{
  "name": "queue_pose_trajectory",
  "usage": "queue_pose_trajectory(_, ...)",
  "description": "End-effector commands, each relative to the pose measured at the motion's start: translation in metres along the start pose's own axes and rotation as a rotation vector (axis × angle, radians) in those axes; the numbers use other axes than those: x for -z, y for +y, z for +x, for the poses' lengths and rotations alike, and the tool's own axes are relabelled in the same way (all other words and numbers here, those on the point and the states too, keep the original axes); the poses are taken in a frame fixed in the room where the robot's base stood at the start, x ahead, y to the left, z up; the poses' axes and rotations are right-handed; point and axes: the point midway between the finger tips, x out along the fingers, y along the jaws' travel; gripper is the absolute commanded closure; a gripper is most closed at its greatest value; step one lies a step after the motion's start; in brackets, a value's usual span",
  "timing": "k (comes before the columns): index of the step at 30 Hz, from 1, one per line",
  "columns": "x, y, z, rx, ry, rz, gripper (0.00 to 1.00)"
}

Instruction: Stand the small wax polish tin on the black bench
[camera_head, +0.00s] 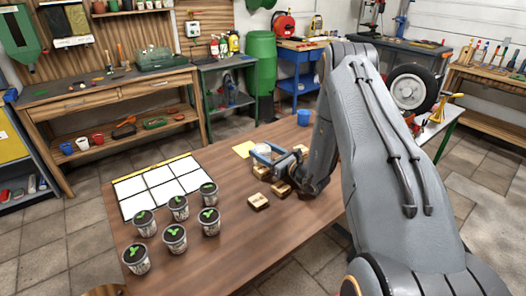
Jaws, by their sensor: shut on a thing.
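My gripper (276,157) is over the wooden table, shut on a small round pale tin (262,150), which I take for the wax polish tin. The jaws hide part of it, and its label is too small to read. I cannot tell whether the tin touches the table or is held just above it. A bench with a dark, nearly black top (424,46) stands at the back right, beyond my arm, which hides part of it.
Several small brown-gold blocks (258,201) lie beside and under my gripper. Several plant cups (174,239) stand at the table's front left by a white grid sheet (160,184). A blue cup (303,117) stands behind. A wheel (411,89) is at the right.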

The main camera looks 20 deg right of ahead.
Motion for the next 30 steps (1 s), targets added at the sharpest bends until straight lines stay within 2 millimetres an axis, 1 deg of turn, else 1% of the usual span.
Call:
queue_pose_trajectory(1,0.002,0.0,0.0,0.0,-0.001,0.0,0.74)
queue_pose_trajectory(2,0.003,0.0,0.0,0.0,0.0,0.0,0.42)
queue_pose_trajectory(3,0.002,0.0,0.0,0.0,0.0,0.0,0.35)
queue_pose_trajectory(5,0.002,0.0,0.0,0.0,0.0,0.0,0.25)
queue_pose_trajectory(13,0.002,0.0,0.0,0.0,0.0,0.0,0.24)
queue_pose_trajectory(17,-0.003,0.0,0.0,0.0,0.0,0.0,0.24)
queue_pose_trajectory(20,0.0,-0.001,-0.013,0.002,0.002,0.002,0.24)
queue_pose_trajectory(30,0.001,-0.002,-0.083,0.004,0.001,0.002,0.24)
